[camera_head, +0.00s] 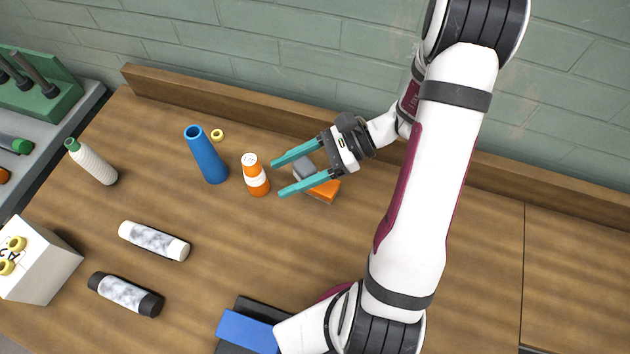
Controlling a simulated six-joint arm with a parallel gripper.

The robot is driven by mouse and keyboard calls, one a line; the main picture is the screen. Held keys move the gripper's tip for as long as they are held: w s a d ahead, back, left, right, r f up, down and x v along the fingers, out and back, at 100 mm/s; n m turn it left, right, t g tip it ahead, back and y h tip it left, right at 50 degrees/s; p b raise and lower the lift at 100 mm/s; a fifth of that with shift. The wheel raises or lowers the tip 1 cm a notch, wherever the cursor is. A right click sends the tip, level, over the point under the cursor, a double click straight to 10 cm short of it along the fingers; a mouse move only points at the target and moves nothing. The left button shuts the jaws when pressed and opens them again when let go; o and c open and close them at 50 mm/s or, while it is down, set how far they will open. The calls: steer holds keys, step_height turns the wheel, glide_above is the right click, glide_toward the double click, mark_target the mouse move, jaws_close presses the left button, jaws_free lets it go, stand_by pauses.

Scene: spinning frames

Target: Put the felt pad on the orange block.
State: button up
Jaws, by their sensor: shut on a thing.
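The orange block (327,191) lies on the wooden table, partly hidden by my lower finger. A grey piece, which looks like the felt pad (304,168), shows between the teal fingers, over the upper left part of the block. My gripper (277,179) is shut on the felt pad, and its fingertips extend past it to the left. From this view I cannot tell whether the pad touches the block or hangs just above it.
An orange bottle with a white band (256,178) stands just left of my fingertips. A blue tapered tube (206,156) and a small yellow ring (217,135) are farther left. White (154,241) and black (125,294) cylinders lie nearer. The table right of my arm is clear.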

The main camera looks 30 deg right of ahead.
mark_target(310, 163)
steer(key=s+d+r+m+t+h, duration=0.1)
steer(key=s+d+m+t+h, duration=0.15)
steer(key=d, duration=0.45)
steer(key=s+d+r+m+t+h, duration=0.1)
steer(key=d+m+t, duration=0.3)
steer(key=d, duration=0.2)
steer(key=x, duration=0.4)
steer(key=f+x, duration=0.1)
steer(key=x, duration=0.3)
steer(key=f+x, duration=0.1)
steer(key=x, duration=0.3)
steer(key=shift+s+d+f, duration=0.1)
steer(key=shift+s+d, duration=0.25)
steer(key=shift+s, duration=0.05)
steer(key=shift+w+a+f, duration=0.1)
steer(key=shift+f, duration=1)
steer(key=shift+w+a+f, duration=0.1)
steer(key=shift+f, duration=1)
steer(key=shift+f, duration=0.1)
steer(key=o, duration=1.3)
steer(key=shift+d, duration=0.1)
steer(key=shift+o, duration=0.2)
